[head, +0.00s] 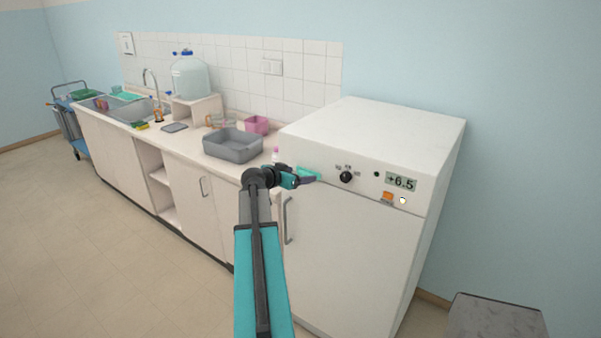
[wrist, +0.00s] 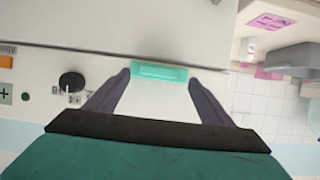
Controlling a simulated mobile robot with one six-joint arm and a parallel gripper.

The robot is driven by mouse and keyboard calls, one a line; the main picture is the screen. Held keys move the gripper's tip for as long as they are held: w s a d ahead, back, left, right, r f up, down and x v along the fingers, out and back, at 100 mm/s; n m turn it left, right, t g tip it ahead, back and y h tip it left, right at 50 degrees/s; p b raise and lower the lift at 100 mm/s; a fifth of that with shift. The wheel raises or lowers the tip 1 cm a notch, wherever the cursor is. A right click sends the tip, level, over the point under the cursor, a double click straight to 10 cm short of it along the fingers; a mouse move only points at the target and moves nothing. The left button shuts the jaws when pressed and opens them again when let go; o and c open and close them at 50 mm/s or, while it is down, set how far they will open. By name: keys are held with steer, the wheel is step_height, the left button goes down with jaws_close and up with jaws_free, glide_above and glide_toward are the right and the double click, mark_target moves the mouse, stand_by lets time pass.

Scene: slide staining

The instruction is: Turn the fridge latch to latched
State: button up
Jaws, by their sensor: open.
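The white fridge (head: 350,250) stands at the right end of the counter. A teal bar on its front, which looks like the latch, shows in the head view (head: 308,172) and in the wrist view (wrist: 160,72). It lies along the seam between control panel and door. My gripper (head: 309,179) is close in front of it, at the panel's left end. In the wrist view my gripper (wrist: 159,78) is open, with the two dark fingertips at either end of the bar. I cannot tell whether they touch it.
The panel carries a black knob (head: 346,177), an orange switch (head: 387,198) and a display (head: 401,182). A grey handle (head: 287,220) is on the door's left. A grey tray (head: 233,146) and a pink box (head: 257,124) sit on the counter.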

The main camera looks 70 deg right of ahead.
steer(key=shift+p+x, duration=0.3)
steer(key=shift+x, duration=0.75)
steer(key=c, duration=1)
steer(key=shift+s+a, duration=0.1)
steer(key=shift+a, duration=0.15)
steer(key=shift+c, duration=0.2)
steer(key=shift+d, duration=0.2)
